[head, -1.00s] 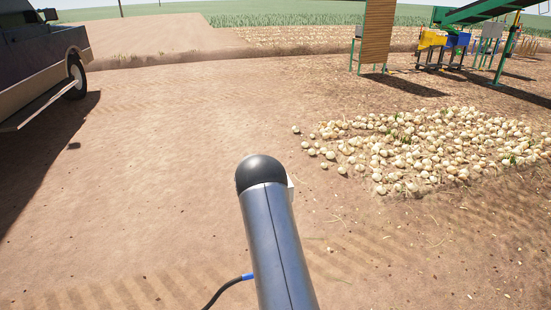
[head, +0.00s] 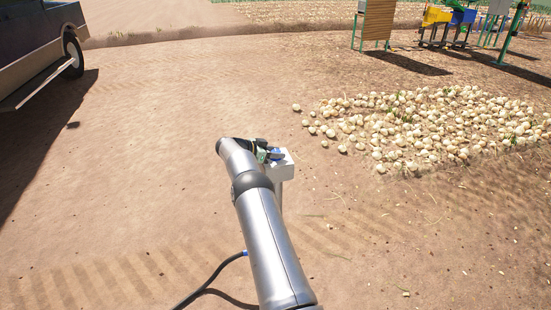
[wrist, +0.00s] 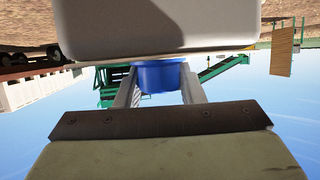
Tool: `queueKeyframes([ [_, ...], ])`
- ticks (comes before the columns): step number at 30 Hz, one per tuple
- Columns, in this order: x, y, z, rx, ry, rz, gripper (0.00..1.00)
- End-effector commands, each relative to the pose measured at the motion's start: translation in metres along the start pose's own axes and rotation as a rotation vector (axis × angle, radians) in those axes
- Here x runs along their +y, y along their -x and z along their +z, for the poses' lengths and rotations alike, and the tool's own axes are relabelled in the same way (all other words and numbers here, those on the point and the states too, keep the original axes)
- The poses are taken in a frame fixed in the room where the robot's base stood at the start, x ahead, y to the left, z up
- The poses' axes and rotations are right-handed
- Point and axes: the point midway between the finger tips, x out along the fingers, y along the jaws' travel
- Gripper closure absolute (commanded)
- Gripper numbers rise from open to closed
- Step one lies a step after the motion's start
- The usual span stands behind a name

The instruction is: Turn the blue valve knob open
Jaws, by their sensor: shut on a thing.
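The blue valve knob (wrist: 160,77) is in the middle of the wrist view, between the two fingers of my gripper (wrist: 160,92). The fingers are shut on its sides. Its top edge in that view meets a pale box (wrist: 155,25), which fills the upper part. In the head view my gripper (head: 267,153) is at the left side of the white box (head: 283,168), which stands on a post. A small bit of blue knob (head: 277,154) shows there; the rest is hidden by my gripper. The knob's turn angle cannot be told.
A heap of onions (head: 430,125) lies on the ground to the right. A truck (head: 35,50) stands at the left edge. A wooden panel (head: 378,20) and yellow and blue bins (head: 437,16) stand at the back. The dirt around the post is clear.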

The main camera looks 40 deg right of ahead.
Motion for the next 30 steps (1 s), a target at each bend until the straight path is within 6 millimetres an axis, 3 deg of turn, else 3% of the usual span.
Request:
queueKeyframes([
  [26, 0.0006, -0.001, -0.0009, 0.002, -0.027, 0.068, 0.88],
  [27, 0.0006, -0.0011, -0.0009, 0.003, -0.027, 0.068, 0.62],
  [29, 0.0006, -0.0011, -0.001, 0.003, -0.027, 0.068, 0.45],
  [30, 0.0005, -0.001, -0.001, 0.003, -0.027, 0.067, 0.43],
])
